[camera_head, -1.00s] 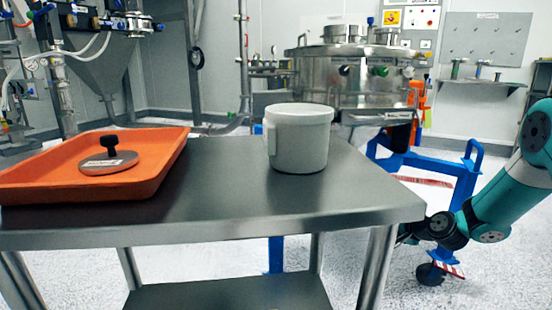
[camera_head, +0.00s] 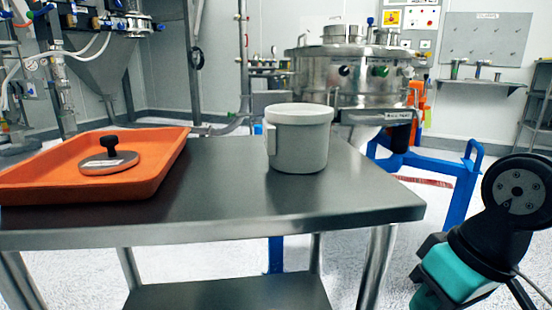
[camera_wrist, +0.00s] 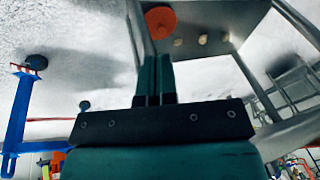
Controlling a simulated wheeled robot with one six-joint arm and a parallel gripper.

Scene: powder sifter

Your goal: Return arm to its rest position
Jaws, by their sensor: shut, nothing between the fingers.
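My gripper (camera_wrist: 156,62) shows in the wrist view with its two teal fingers side by side, shut and empty. In the head view, my arm is folded at the lower right, beside the table's right end and apart from it. I cannot make out the fingertips in that view.
A steel table (camera_head: 225,205) fills the middle. It bears an orange tray (camera_head: 40,185) with a knobbed metal disc (camera_head: 110,162) in it, and a grey tub (camera_head: 300,145). A blue wheeled frame (camera_head: 462,190) and steel sifter (camera_head: 352,78) stand behind. An orange round object (camera_wrist: 160,22) lies beyond my fingertips.

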